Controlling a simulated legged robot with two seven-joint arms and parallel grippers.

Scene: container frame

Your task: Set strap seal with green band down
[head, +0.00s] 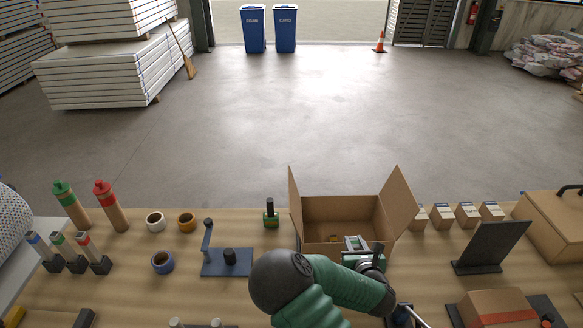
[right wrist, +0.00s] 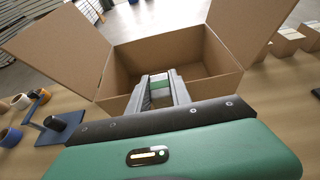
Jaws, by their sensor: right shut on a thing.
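My right gripper (head: 354,243) reaches over the near side of the open cardboard box (head: 340,208). It also shows in the right wrist view (right wrist: 158,82), where its grey fingers are shut on a small piece with a green band, the strap seal (right wrist: 160,86). The seal is between the fingertips, inside or just above the box opening; its height over the box floor is hard to tell. In the head view the seal is not clearly visible behind the gripper. My left gripper is not in view.
The box flaps stand open. A small brown thing (head: 333,238) shows inside the box. A green-based stamp (head: 270,213) stands to its left, and several small cartons (head: 466,214) to its right. A dark upright plate (head: 490,246) stands right of my right arm.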

